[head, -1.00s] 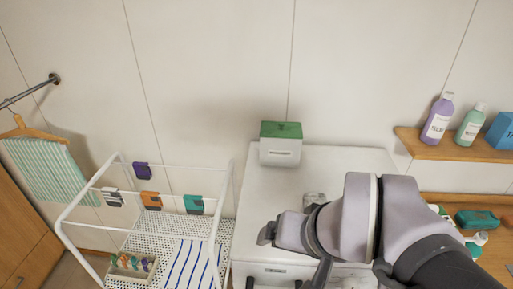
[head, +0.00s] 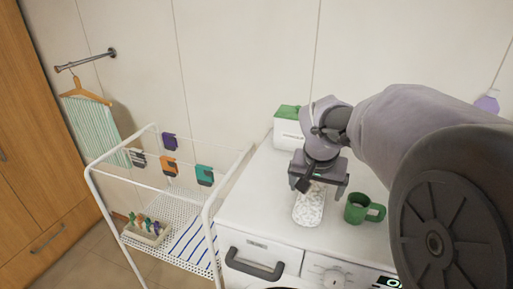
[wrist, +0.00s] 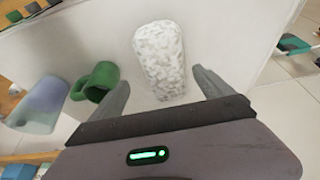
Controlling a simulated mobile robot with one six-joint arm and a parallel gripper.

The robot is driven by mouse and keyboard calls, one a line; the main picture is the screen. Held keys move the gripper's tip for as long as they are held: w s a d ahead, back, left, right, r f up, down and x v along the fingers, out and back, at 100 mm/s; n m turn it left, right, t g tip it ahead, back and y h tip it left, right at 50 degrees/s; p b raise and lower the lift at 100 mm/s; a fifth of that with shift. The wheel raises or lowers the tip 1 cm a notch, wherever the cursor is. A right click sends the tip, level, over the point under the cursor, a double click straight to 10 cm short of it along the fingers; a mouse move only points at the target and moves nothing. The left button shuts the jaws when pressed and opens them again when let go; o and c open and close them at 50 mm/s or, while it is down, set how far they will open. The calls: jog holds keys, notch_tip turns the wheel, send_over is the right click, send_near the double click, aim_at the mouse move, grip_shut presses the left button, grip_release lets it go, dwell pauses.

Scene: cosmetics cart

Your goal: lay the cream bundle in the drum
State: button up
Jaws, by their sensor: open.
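The cream bundle (head: 309,207) is a rounded, speckled whitish roll lying on top of the white washing machine (head: 258,205). It also shows in the wrist view (wrist: 160,60), upper middle, between and just beyond my fingers. My gripper (head: 321,188) is open and empty above the bundle, its fingers on either side of it in the wrist view. I cannot tell how high it is above the bundle. The drum is out of view; only the machine's upper front shows, with a dark drawer handle (head: 254,266) and a control panel.
A green mug (head: 358,209) stands just right of the bundle. A white box with a green top (head: 288,130) is at the back. A white drying rack (head: 204,230) with coloured clips stands to the left. A striped cloth (head: 92,122) hangs from a wall rail.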

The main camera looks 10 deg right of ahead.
aim_at(312, 193)
jog(key=x, duration=0.3)
jog(key=w+x, duration=0.1)
jog(key=x, duration=0.3)
jog(key=shift+a+b, duration=0.15)
jog(key=shift+b, duration=0.2)
jog(key=shift+s+a+r, duration=0.1)
jog(key=shift+s+r, duration=0.05)
jog(key=shift+c, duration=0.2)
jog(key=c, duration=1.8)
